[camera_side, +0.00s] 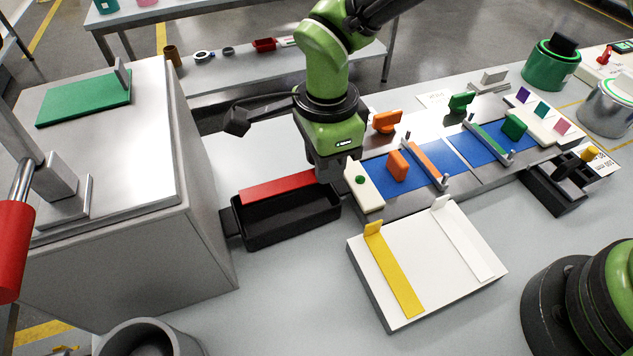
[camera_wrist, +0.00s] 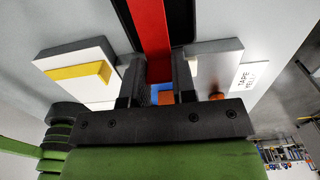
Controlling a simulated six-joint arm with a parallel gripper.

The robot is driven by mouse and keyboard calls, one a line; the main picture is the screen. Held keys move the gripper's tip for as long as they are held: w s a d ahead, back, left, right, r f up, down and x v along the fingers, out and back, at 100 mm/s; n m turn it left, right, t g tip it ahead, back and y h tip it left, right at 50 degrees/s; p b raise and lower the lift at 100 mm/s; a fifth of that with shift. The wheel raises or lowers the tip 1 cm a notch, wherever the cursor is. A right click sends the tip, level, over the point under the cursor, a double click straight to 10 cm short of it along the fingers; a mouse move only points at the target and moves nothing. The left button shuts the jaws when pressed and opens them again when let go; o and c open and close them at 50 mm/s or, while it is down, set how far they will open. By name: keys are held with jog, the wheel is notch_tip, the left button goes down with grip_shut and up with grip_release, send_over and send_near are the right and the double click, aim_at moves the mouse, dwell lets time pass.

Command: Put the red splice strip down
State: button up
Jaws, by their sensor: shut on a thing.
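The red splice strip (camera_side: 277,187) is a long flat bar held out to the left of my gripper (camera_side: 326,174) in the side view. It lies over the back edge of a black open tray (camera_side: 290,222); I cannot tell if it touches the tray. In the wrist view the strip (camera_wrist: 149,28) runs away from between the fingers of my gripper (camera_wrist: 158,76), with dark tray parts on both sides of it. My gripper is shut on one end of the strip. The fingertips are partly hidden in the side view.
A white block (camera_side: 362,262) with a yellow strip (camera_side: 394,270) and a white strip stands in front. Right of my gripper are blue plates (camera_side: 425,160) with orange and green pieces and upright tabs. A large grey box (camera_side: 185,180) stands left of the tray.

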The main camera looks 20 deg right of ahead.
jog(key=shift+f, duration=2.35)
jog(key=shift+f, duration=0.6)
jog(key=o, duration=0.8)
jog(key=shift+s, duration=0.1)
jog(key=shift+o, duration=0.7)
notch_tip(320, 180, up, 13)
jog(key=shift+r, duration=0.2)
